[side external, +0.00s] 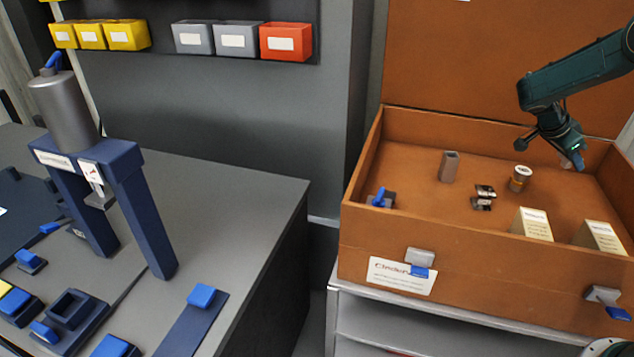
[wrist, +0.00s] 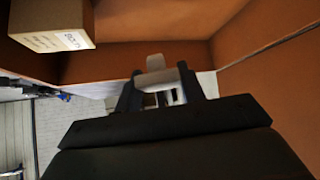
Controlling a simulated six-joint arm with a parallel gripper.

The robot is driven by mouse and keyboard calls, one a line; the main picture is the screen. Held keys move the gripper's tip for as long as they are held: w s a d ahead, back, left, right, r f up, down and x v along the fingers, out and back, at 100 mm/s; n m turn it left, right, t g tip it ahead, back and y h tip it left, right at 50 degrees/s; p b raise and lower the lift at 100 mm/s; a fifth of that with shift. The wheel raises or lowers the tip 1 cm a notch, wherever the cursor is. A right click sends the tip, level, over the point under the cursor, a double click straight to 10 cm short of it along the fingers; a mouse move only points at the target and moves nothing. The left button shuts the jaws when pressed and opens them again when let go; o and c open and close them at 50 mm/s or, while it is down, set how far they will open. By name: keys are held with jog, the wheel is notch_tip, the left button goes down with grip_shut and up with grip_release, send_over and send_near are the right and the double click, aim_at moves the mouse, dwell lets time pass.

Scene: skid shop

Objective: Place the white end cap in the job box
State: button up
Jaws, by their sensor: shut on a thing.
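My gripper (wrist: 160,88) is shut on the white end cap (wrist: 156,66), which shows pale between the two dark fingers in the wrist view. In the side view my gripper (side external: 572,160) points down inside the job box (side external: 480,255), in its back right part and above the floor. The end cap cannot be made out clearly in the side view. The job box is a brown open box with its lid raised behind it and a white label on its front.
In the box stand a grey block (side external: 449,166), a round tin (side external: 520,178), small metal parts (side external: 483,197), a blue-handled part (side external: 381,198) and two cream cartons (side external: 532,224) (side external: 600,237). A carton (wrist: 52,24) shows close in the wrist view. A bench with a blue press (side external: 88,155) stands left.

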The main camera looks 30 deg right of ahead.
notch_tip(320, 180, down, 13)
jog(key=shift+r, duration=0.1)
dwell(0.3)
jog(key=shift+f, duration=2.15)
jog(key=shift+f, duration=0.15)
jog(key=o, duration=0.9)
jog(key=shift+o, duration=0.2)
